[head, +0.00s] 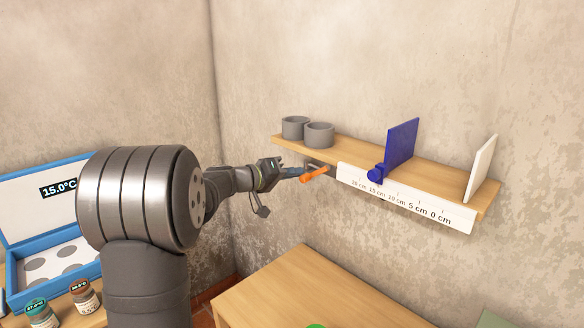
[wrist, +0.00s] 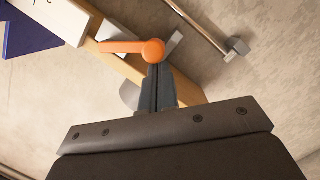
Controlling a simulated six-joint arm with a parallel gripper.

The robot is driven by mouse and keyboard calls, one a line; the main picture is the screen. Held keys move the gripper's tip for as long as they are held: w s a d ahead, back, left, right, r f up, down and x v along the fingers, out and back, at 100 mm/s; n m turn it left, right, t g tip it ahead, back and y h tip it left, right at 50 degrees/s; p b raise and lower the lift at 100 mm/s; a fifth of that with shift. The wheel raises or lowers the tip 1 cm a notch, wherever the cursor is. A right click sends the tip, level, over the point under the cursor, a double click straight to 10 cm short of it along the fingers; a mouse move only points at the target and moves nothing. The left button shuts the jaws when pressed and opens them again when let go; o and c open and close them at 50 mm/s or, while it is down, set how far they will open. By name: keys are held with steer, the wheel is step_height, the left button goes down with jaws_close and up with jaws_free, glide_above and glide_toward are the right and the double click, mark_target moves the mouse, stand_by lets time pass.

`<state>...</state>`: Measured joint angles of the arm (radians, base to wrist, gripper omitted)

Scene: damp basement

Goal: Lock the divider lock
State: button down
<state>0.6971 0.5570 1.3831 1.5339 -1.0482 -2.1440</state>
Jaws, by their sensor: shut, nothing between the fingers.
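An orange lever (head: 314,174), which looks like the divider lock, sticks out at the left end of the ruler on the wall shelf. In the wrist view the orange lever (wrist: 125,47) lies roughly level, its round end toward my gripper. My gripper (head: 299,172) is shut and empty at the lever's left end. In the wrist view its fingertips (wrist: 158,70) are right at the round end; I cannot tell whether they touch. The blue divider (head: 401,143) stands upright on the shelf, with a blue knob (head: 376,174) at its front.
The wooden shelf (head: 345,154) carries two grey cups (head: 319,134), a white end panel (head: 481,167) and a white ruler (head: 405,199) along its front. A metal rod (wrist: 197,25) is close by in the wrist view. A wooden table (head: 300,290) stands below; the air between is clear.

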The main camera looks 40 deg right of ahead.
steer(key=s+f+n, duration=0.1)
steer(key=f+n, duration=0.1)
steer(key=s+f+n+g, duration=0.1)
steer(key=s+f+n, duration=0.1)
steer(key=shift+f+h, duration=0.1)
steer(key=shift+h, duration=0.3)
steer(key=shift+w, duration=0.15)
steer(key=w+a, duration=0.6)
steer(key=a, duration=0.3)
steer(key=shift+a, duration=0.4)
steer(key=shift+w, duration=0.1)
